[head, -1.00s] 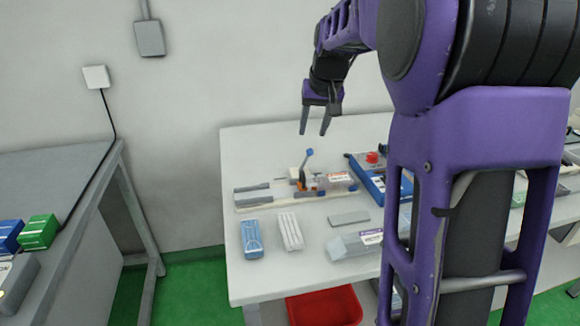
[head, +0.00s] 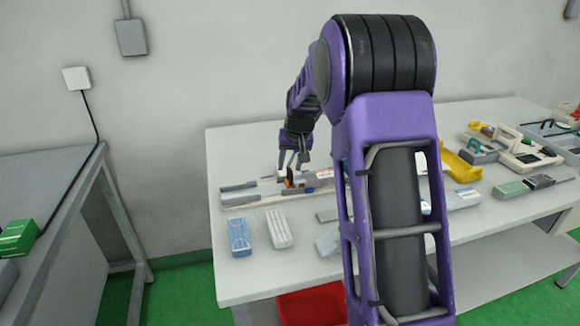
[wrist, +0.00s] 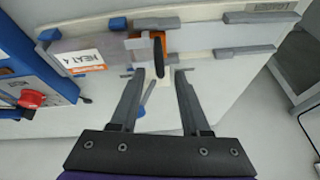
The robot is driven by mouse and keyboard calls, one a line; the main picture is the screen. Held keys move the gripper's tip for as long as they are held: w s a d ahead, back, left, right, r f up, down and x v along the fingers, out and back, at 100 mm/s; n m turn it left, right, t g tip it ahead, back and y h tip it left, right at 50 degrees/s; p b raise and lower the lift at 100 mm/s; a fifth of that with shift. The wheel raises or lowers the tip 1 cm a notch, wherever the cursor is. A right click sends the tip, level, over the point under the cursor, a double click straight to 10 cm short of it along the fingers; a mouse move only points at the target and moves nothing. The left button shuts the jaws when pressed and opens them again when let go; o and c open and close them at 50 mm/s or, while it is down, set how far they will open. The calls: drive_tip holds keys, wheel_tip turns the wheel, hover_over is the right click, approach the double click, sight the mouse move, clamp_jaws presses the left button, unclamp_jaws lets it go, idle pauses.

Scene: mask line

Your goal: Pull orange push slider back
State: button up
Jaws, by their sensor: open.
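The orange push slider (wrist: 147,42) sits on a pale rail fixture (wrist: 205,44) in the wrist view, with a dark upright part at its right side. In the head view the orange slider (head: 289,182) is small and partly covered by my gripper. My gripper (wrist: 157,75) is open and empty. Its two fingers point toward the slider, one tip to either side of the dark part in the picture. A thin lever-like piece with a bluish end shows between the fingers. In the head view my gripper (head: 294,160) hangs just above the fixture; contact cannot be told.
A clear block labelled HEAT 4 (wrist: 88,61) is left of the slider in the wrist view. A blue unit with a red knob (wrist: 32,99) lies further left. A blue mask pack (head: 240,237) and a white one (head: 279,229) lie in front. My arm hides part of the table.

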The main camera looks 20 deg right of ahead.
drive_tip(key=shift+w+f, duration=0.15)
drive_tip(key=shift+f, duration=0.15)
clamp_jaws()
idle(1.3)
